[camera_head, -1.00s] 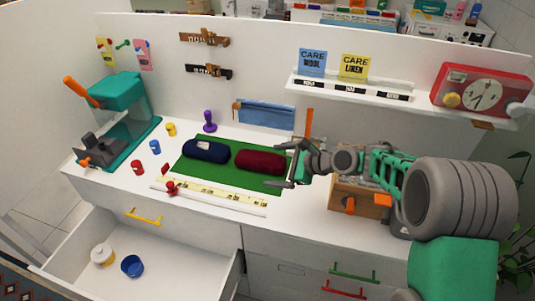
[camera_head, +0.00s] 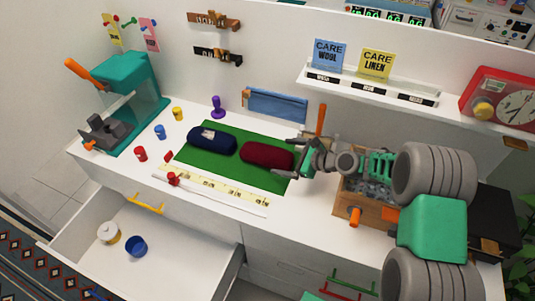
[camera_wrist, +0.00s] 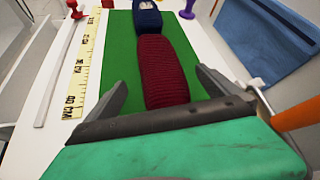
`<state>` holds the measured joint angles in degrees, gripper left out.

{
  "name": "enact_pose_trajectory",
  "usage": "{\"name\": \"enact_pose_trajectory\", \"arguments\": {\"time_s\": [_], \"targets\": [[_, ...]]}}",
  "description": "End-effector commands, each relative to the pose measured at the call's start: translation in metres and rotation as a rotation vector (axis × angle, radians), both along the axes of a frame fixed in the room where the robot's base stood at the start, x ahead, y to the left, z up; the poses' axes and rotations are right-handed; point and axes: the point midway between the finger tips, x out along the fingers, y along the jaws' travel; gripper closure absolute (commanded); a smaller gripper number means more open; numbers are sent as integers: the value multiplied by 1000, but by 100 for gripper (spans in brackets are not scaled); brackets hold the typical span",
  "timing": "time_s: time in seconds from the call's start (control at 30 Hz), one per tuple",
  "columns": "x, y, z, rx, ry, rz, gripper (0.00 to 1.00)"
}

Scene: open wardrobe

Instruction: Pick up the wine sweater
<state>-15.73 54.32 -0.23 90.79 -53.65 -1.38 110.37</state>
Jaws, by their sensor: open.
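The wine sweater (camera_head: 267,154) is a rolled dark red knit lying on the green mat (camera_head: 238,174). In the wrist view the wine sweater (camera_wrist: 161,72) lies ahead, its near end between the finger lines. A rolled navy sweater (camera_head: 212,140) with a pale label lies beyond it, to the left in the head view. My gripper (camera_head: 291,158) is at the right end of the wine sweater. In the wrist view my gripper (camera_wrist: 160,92) has its fingers spread wide on either side, with nothing held.
A yellow ruler strip (camera_head: 212,188) and white rod run along the mat's front. A wooden box (camera_head: 360,200) stands under my arm. A blue cloth (camera_head: 275,103) hangs at the back. An open drawer (camera_head: 160,250) juts out below. A teal press (camera_head: 130,95) stands left.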

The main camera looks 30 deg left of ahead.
Motion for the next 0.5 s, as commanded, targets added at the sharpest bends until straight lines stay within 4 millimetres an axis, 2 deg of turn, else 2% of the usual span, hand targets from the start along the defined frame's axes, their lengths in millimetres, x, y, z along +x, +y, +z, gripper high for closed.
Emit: {"name": "enact_pose_trajectory", "arguments": {"time_s": [0.33, 0.5], "targets": [[5, 50, -23, -1, -1, 5, 0], [7, 58, -29, 0, -2, 3, 0]]}}
